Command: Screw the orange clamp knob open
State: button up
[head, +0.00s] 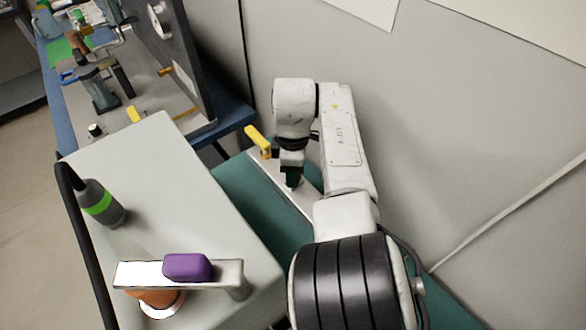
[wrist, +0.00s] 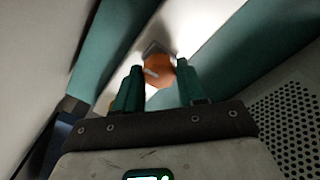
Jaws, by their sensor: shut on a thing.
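The orange clamp knob (wrist: 158,70) shows in the wrist view, between the tips of the two green fingers. It is round with a pale mark on its face. My gripper (wrist: 159,76) is shut on the knob, one finger on each side. In the head view my gripper (head: 293,181) points down at a pale plate beside the large grey housing. The knob is hidden there behind the gripper and arm.
The large grey housing (head: 165,190) stands left of my arm, with a metal bar, a purple block (head: 187,267) and an orange part (head: 152,297). A yellow lever (head: 257,140) is close to my gripper. A wall (head: 460,130) bounds the right.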

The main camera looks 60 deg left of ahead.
jog(key=c, duration=0.3)
jog(key=shift+c, duration=0.2)
